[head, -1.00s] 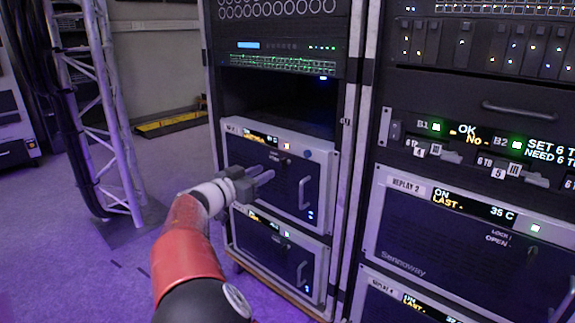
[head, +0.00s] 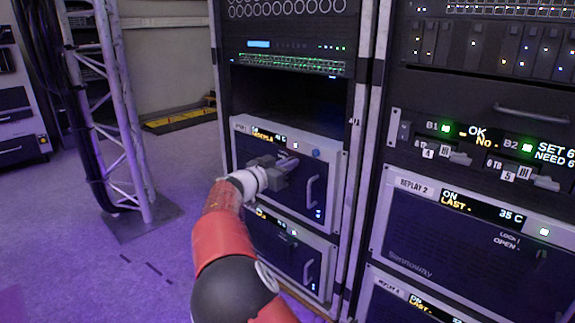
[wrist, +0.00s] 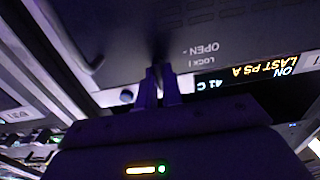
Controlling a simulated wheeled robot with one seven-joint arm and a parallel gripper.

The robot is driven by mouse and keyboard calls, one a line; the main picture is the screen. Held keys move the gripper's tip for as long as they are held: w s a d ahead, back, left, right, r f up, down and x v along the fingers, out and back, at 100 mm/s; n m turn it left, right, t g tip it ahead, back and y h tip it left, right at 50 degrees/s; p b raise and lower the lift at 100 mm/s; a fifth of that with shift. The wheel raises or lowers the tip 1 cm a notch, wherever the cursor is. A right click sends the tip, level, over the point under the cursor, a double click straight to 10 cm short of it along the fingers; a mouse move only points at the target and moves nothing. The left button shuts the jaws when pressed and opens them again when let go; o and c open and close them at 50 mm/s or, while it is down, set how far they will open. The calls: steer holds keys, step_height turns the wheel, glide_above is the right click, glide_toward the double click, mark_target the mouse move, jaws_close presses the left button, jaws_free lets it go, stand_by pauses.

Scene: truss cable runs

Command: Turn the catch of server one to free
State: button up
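Server one, read as the upper silver-framed unit (head: 328,220) in the left rack, has a dark front, a lit display and a handle at right. My gripper (head: 289,163) is at its front, just below the display. In the wrist view the server's display (wrist: 245,75) reads ON, LAST PS A, 41 C, upside down. LOCK and OPEN marks (wrist: 200,55) are printed beside my fingertips (wrist: 158,78). The fingers point at the panel and stand close together. The catch cannot be made out; it is probably hidden at the fingertips. Whether they grip it cannot be told.
A similar server (head: 290,250) sits directly below. The upper server's handle (head: 311,191) stands out right of my gripper. The right rack (head: 470,240) is close by, with its own servers and handles. A metal truss (head: 118,120) with cables stands at left. The floor between is clear.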

jaws_close()
steer(key=shift+n+b, duration=0.3)
steer(key=shift+w+a+n+p, duration=0.1)
steer(key=shift+n+p, duration=0.1)
steer(key=shift+n, duration=4.1)
steer(key=shift+w+a+n+p, duration=0.1)
steer(key=shift+n+p, duration=0.05)
steer(key=shift+n, duration=4.15)
steer(key=shift+f, duration=0.1)
